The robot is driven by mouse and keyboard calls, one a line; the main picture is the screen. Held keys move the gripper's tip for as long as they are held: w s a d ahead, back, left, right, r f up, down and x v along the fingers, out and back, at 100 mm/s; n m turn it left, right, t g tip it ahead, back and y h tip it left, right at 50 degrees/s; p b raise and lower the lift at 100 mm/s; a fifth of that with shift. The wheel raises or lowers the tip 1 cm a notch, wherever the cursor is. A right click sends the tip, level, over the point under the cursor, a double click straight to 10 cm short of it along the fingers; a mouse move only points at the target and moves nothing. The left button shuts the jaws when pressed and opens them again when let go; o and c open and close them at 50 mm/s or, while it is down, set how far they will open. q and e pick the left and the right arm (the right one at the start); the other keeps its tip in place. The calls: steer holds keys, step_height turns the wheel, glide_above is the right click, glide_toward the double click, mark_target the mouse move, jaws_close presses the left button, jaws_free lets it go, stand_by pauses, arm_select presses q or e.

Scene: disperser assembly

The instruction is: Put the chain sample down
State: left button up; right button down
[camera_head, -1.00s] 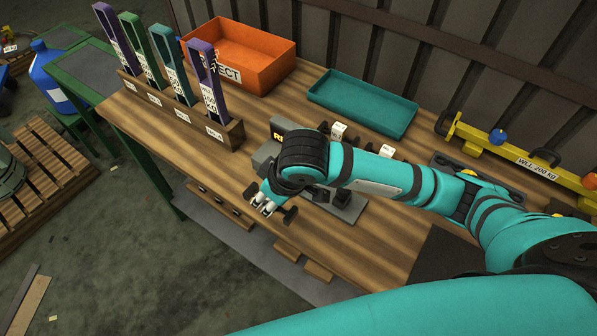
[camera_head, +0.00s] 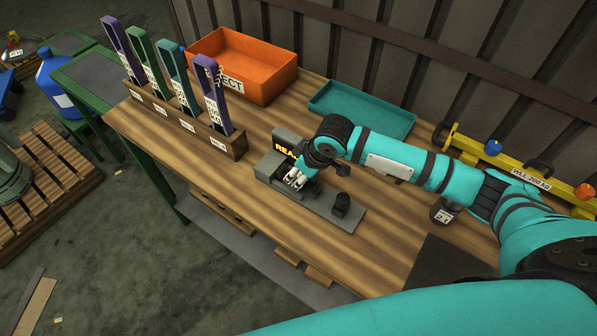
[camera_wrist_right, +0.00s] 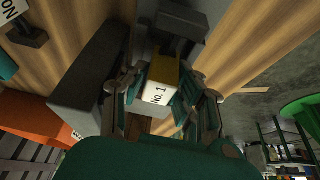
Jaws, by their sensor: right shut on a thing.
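My right gripper (camera_head: 296,181) is at the left part of a grey test machine (camera_head: 317,211) with a lit display (camera_head: 287,149). In the right wrist view, the fingers (camera_wrist_right: 163,92) are shut around a small block with a yellow top and a white face marked No. 1 (camera_wrist_right: 159,94). I take this block as the chain sample. Chain links cannot be made out. The sample is hidden by the fingers in the head view, and whether it touches the machine cannot be told. My left gripper is not in view.
A wooden rack (camera_head: 239,145) with several coloured upright holders stands left. An orange REJECT bin (camera_head: 258,84) and a teal tray (camera_head: 364,107) stand behind. A labelled dark can (camera_head: 443,213) and a yellow beam (camera_head: 520,172) are right. Bare wood lies in front of the machine.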

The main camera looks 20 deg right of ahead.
steer(key=shift+f, duration=0.3)
steer(key=shift+f, duration=0.3)
steer(key=c, duration=1.3)
jaws_free()
steer(key=shift+s+f, duration=0.1)
steer(key=shift+a, duration=0.1)
steer(key=shift+r, duration=0.4)
steer(key=b+v, duration=0.1)
steer(key=v, duration=1.1)
steer(key=shift+r, duration=0.35)
